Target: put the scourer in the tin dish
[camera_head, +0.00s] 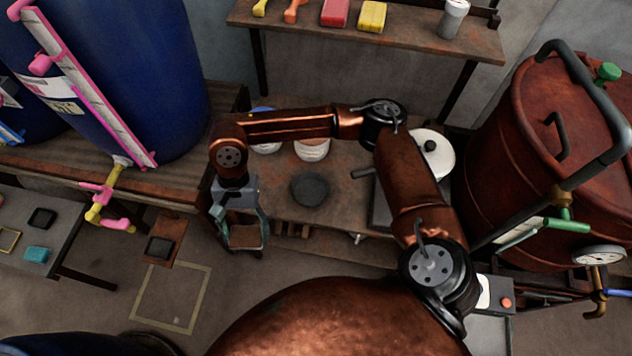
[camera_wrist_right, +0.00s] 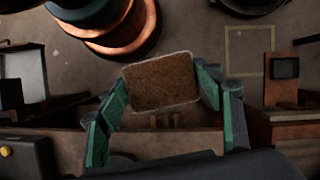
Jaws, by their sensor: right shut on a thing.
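My right gripper (camera_head: 243,233) is shut on the scourer (camera_head: 245,239), a brown rectangular pad with pale edges. In the right wrist view the scourer (camera_wrist_right: 161,82) sits between the green fingers, its broad face toward the camera. The tin dish (camera_head: 310,189) is a dark grey round dish on the low wooden table, to the right of the gripper and apart from it. The dish looks empty. The scourer is near the table's front left corner; its height over it is hard to tell. My left gripper is not in view.
White tubs (camera_head: 312,149) stand behind the dish on the table (camera_head: 283,212). A pot with a white lid (camera_head: 433,153) is to the right, partly behind my right arm. A blue vat (camera_head: 150,80) stands left, a rusty red vat (camera_head: 500,160) right.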

